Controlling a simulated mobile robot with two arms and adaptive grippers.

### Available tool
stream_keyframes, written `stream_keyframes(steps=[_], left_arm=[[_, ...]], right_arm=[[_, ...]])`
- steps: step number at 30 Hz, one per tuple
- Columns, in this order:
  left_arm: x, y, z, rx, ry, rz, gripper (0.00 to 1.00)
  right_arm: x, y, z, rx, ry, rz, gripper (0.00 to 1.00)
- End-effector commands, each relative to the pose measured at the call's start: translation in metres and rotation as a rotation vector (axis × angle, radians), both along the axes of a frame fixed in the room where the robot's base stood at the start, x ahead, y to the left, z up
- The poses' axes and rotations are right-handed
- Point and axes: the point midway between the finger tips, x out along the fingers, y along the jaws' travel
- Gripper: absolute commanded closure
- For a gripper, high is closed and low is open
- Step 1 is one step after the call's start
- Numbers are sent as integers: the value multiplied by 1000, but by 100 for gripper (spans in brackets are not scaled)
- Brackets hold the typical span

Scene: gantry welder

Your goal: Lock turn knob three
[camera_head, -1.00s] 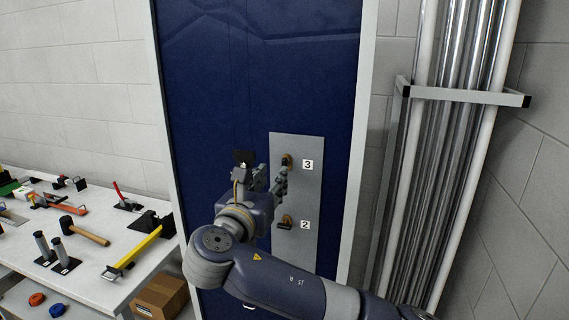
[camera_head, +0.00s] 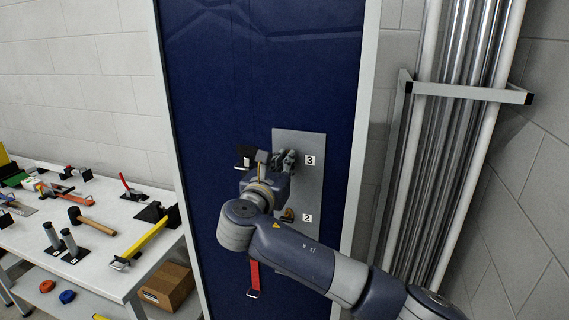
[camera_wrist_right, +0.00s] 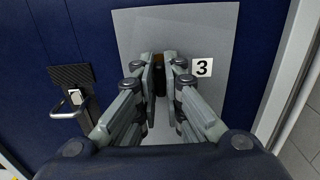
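Turn knob three (camera_wrist_right: 160,82) is a brown knob on a grey plate (camera_wrist_right: 215,30), just left of the label "3". It shows between the fingers of my right gripper (camera_wrist_right: 160,68). The fingers are drawn close together, one on each side of the knob, and appear to press on it. In the head view my right gripper (camera_head: 284,158) covers most of that knob. Turn knob two (camera_head: 288,214) sits lower on the same plate beside the label "2", partly behind my wrist. My left gripper is not in view.
The plate is on a dark blue panel (camera_head: 225,90) with a light frame. A black latch with a metal handle (camera_wrist_right: 70,108) is left of the plate. A red strap (camera_head: 253,278) hangs below. Left is a tool table (camera_head: 105,265); right are pipes in a rack (camera_head: 465,93).

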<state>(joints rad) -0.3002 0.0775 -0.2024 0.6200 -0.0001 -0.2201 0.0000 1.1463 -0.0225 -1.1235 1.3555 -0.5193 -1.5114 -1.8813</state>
Motion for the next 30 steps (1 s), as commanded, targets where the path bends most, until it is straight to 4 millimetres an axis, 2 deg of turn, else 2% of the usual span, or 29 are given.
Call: stream_keyframes(steps=[14, 30], left_arm=[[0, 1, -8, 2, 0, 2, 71], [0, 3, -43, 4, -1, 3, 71]], right_arm=[[0, 0, -2, 80, -26, 1, 100], [-1, -1, -5, 522, -169, 1, 100]])
